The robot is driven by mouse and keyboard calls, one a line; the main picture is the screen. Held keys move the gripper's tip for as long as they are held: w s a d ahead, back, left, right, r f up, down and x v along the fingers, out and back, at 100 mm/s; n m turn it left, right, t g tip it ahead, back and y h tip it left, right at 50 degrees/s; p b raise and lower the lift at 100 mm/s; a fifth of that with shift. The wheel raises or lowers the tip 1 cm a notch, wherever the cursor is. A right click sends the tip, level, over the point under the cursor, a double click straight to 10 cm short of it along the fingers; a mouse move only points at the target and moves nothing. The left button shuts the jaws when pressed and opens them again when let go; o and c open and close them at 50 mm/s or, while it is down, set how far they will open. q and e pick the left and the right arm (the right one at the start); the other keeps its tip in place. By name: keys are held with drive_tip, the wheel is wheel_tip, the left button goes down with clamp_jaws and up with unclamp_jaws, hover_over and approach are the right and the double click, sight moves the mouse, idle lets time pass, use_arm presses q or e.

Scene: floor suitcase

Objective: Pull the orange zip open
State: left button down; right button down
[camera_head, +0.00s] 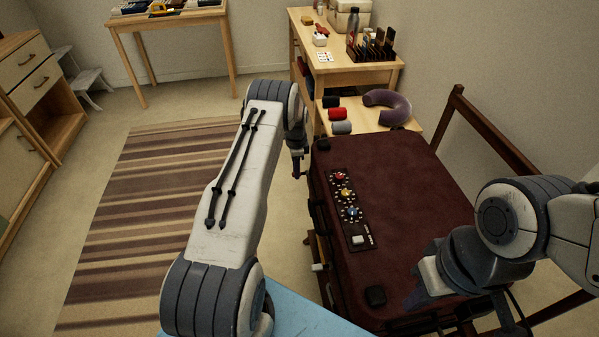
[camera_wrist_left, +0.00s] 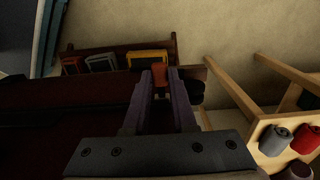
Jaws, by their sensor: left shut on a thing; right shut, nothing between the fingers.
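The dark red suitcase (camera_head: 410,180) lies flat with its lid shut. My left gripper (camera_head: 297,172) is at its far left side, beside the suitcase's edge. In the left wrist view my left gripper (camera_wrist_left: 161,82) is shut on a small orange-red piece, the orange zip (camera_wrist_left: 161,76), next to the suitcase's dark side. The zip's track is too dark to make out, and the zip is hidden in the head view. My right gripper (camera_head: 412,297) is over the near right part of the lid, shut and empty, partly hidden by its own wrist.
A panel (camera_head: 350,208) with red, yellow and blue knobs and a white switch is on the lid. A low shelf with rolls (camera_head: 338,114) and a purple neck pillow (camera_head: 387,108) stands beyond. A wooden rail (camera_head: 492,130) runs along the right. Open floor and a striped rug (camera_head: 150,210) lie left.

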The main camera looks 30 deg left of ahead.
use_arm(q)
drive_tip(key=c, duration=0.7)
unclamp_jaws()
drive_tip(key=shift+w+a, duration=0.1)
drive_tip(key=shift+a, duration=0.25)
drive_tip(key=shift+d, duration=0.3)
wheel_tip(320, 180, up, 11)
drive_tip(key=shift+f, duration=0.2)
drive_tip(key=s+d+r+p, duration=0.1)
drive_tip(key=s+d+r, duration=0.4)
drive_tip(key=d, duration=0.4)
drive_tip(key=s+d+r+n+p, duration=0.1)
drive_tip(key=s+d+r, duration=0.1)
drive_tip(key=d+r, duration=0.6)
drive_tip(key=s+d+r+p, duration=0.1)
drive_tip(key=s+d+r, duration=0.4)
drive_tip(key=d, duration=0.4)
drive_tip(key=s+d+r+p, duration=0.1)
drive_tip(key=s+d+r, duration=0.1)
drive_tip(key=s, duration=0.7)
drive_tip(key=s+d+r+n+p, duration=0.1)
drive_tip(key=s+d+r, duration=0.1)
drive_tip(key=s, duration=0.6)
drive_tip(key=s+d+r+n+h+p, duration=0.1)
drive_tip(key=s+d+r, duration=0.1)
drive_tip(key=s, duration=0.7)
drive_tip(key=shift+s+d+r+p, duration=0.2)
drive_tip(key=shift+s+r+p, duration=0.15)
drive_tip(key=shift+r, duration=0.25)
